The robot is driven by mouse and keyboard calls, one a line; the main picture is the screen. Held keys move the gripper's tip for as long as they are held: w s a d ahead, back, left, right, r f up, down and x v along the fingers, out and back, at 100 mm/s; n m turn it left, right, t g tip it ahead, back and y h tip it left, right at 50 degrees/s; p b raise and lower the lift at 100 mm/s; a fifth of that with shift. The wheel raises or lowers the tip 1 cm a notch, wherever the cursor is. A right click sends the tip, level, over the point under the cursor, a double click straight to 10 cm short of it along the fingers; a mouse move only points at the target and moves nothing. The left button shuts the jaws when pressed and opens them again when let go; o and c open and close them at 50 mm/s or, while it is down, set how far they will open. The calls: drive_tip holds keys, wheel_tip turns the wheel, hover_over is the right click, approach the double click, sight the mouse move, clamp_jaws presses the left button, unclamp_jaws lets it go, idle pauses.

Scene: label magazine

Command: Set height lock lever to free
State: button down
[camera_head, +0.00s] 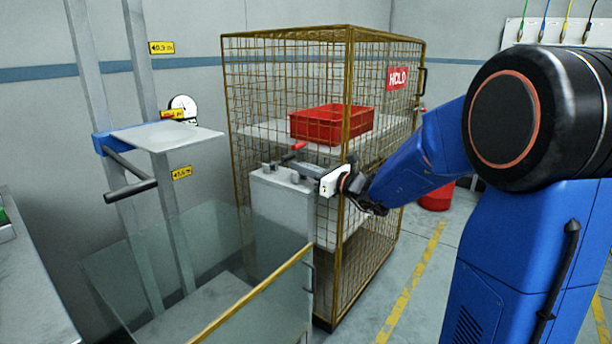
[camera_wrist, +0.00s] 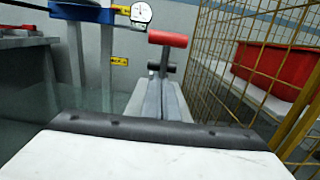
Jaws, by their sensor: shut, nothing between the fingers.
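No readable label marks the height lock lever. A black-handled lever (camera_head: 130,190) slants down from the blue collar (camera_head: 103,143) of a lift post with a flat grey platform (camera_head: 170,136). A red-ended handle (camera_head: 299,145) shows above the grey cabinet (camera_head: 283,205); it also shows in the wrist view (camera_wrist: 167,39), with a dark cylinder (camera_wrist: 162,68) below it. My gripper (camera_head: 302,165) is over the cabinet, well right of the black-handled lever. Its fingers (camera_wrist: 163,82) are shut and empty, pointing toward the red-ended handle. Whether they touch anything is unclear.
A brass mesh cage (camera_head: 349,80) with a red bin (camera_head: 312,127) stands close beyond my gripper. A clear panel with a yellow edge (camera_head: 250,300) is in front. A round dial (camera_head: 184,106) is behind the platform. Floor at right is open.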

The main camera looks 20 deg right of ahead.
drive_tip(key=shift+a+r, duration=0.1)
drive_tip(key=shift+r, duration=0.05)
drive_tip(key=shift+w+a+r+g+h, duration=0.1)
drive_tip(key=shift+w+r+g+h, duration=0.15)
drive_tip(key=shift+r, duration=0.25)
drive_tip(key=shift+w+a+r+g+h, duration=0.1)
drive_tip(key=shift+r+g+h, duration=0.05)
drive_tip(key=shift+r+g, duration=0.25)
drive_tip(key=shift+w+r, duration=0.15)
drive_tip(key=shift+r, duration=0.4)
